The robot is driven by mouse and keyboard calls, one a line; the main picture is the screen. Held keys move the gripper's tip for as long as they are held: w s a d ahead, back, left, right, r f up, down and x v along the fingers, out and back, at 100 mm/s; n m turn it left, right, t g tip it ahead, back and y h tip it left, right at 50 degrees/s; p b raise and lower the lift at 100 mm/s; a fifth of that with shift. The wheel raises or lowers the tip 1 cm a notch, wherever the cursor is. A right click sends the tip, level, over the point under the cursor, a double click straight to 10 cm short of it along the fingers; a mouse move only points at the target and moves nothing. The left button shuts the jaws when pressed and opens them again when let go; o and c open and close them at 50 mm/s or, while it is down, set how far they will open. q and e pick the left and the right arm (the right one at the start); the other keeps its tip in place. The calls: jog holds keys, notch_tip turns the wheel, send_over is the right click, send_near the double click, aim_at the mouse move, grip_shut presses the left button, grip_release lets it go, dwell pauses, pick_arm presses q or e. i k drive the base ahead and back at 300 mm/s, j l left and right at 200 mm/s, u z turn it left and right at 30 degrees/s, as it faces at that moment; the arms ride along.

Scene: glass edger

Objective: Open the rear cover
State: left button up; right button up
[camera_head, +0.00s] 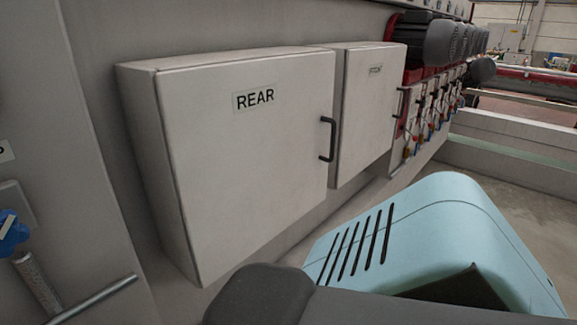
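The rear cover (240,180) is a large pale grey box door with a "REAR" label (254,98) near its top. It is shut. Its dark bar handle (327,139) is on the right edge. Neither of my grippers can be seen, so I cannot tell where they are relative to the handle. A dark grey rounded part, which seems to be my own arm, fills the bottom middle and hides the floor there.
A second, smaller cover (366,110) with its own handle (399,102) is to the right. Several dark motors (440,42) stick out beyond it. A light blue slotted housing (420,235) stands at the lower right. A metal T-bar (95,299) is at the lower left.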

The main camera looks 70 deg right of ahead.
aim_at(250, 146)
jog(key=z, duration=2.05)
